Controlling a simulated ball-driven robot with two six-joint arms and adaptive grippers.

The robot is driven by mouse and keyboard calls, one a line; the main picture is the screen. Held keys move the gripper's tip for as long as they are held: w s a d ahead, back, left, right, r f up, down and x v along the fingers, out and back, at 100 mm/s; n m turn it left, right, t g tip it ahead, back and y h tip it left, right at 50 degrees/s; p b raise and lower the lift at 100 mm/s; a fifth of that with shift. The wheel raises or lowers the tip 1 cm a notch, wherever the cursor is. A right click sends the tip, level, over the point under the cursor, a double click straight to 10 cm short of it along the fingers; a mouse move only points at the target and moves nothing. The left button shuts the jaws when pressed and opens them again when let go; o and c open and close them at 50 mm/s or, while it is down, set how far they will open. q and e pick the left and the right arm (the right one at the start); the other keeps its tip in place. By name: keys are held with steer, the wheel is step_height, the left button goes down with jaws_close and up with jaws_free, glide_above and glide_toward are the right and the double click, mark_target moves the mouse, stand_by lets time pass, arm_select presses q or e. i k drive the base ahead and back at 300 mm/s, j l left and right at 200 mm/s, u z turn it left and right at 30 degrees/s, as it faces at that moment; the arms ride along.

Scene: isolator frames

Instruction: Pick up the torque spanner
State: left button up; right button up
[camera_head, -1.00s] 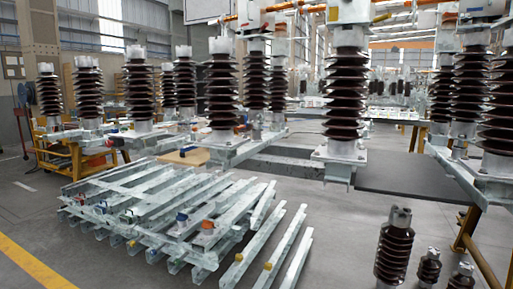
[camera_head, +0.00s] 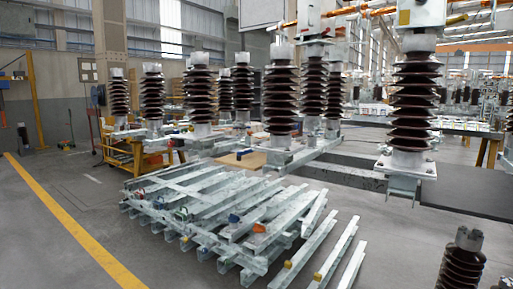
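I cannot make out a torque spanner in the head view. Neither of my grippers shows in this view. A wooden board (camera_head: 243,159) lies on the frame behind the stacked beams, and small items near it are too small to tell.
A stack of galvanised steel beams (camera_head: 205,205) lies on the floor in the middle. Brown insulators (camera_head: 281,98) stand on steel frames behind. A yellow trolley (camera_head: 133,152) stands at the left. A dark insulator (camera_head: 461,265) stands at the lower right.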

mark_target(247, 151)
steer(key=i+j, duration=0.15)
steer(key=i, duration=0.25)
steer(key=i+j+z, duration=0.15)
steer(key=i, duration=0.25)
steer(key=i+j, duration=0.25)
steer(key=i, duration=0.15)
steer(key=z, duration=0.55)
steer(key=i+j+z, duration=0.15)
steer(key=j+z, duration=0.2)
steer(key=i+j+z, duration=0.15)
steer(key=j+z, duration=0.55)
steer(key=i, duration=0.05)
